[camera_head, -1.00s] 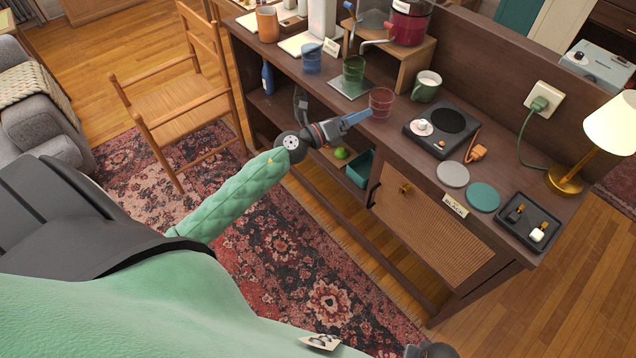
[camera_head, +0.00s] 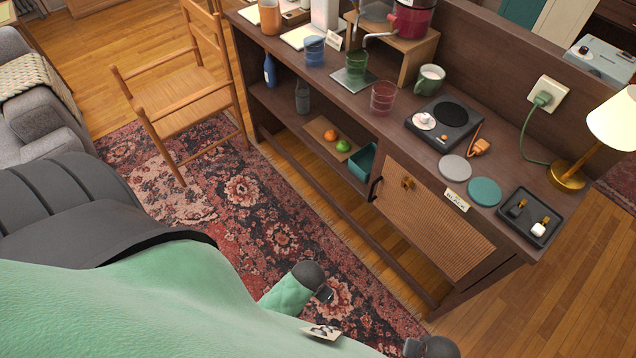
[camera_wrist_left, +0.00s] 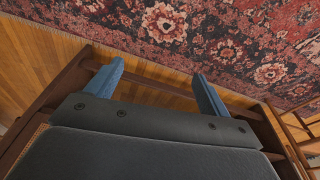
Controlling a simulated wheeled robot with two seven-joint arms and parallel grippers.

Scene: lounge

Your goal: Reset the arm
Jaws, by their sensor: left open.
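My left gripper (camera_wrist_left: 158,88) shows in the left wrist view with its two blue fingers spread apart and nothing between them. My right gripper is not in view; only a dark part of me shows at the bottom edge.
The dark sideboard (camera_head: 337,95) carries a red glass (camera_head: 383,98), a green glass (camera_head: 356,66), a green mug (camera_head: 430,79), a hot plate (camera_head: 444,124) and a lamp (camera_head: 612,120). Fruit lies on its lower shelf. A wooden chair (camera_head: 185,90) stands left. The rug between is clear.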

